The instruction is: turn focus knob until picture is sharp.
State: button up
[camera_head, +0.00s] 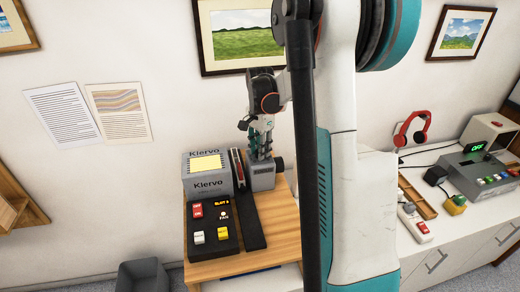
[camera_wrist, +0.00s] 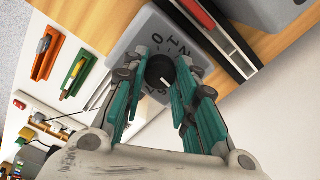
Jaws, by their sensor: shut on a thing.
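In the head view my gripper (camera_head: 261,152) reaches down to the grey unit (camera_head: 262,181) at the back right of the wooden stand; the knob is hidden there. A grey Klervo box (camera_head: 207,182) with a lit pale-yellow panel stands left of it. I cannot tell from the panel whether a picture is sharp.
A black control panel (camera_head: 212,229) with red, white and yellow buttons is at the front of the wooden stand (camera_head: 281,227). A black rail (camera_head: 247,213) runs beside it. A white counter (camera_head: 445,235) at right holds headphones (camera_head: 412,129) and a grey console (camera_head: 477,170).

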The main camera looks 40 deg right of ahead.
jog(key=shift+m, duration=0.6)
jog(key=o, duration=1.1)
jog(key=shift+r, duration=0.1)
notch_tip(320, 180, up, 12)
jog(key=shift+f, duration=0.1)
dwell(0.3)
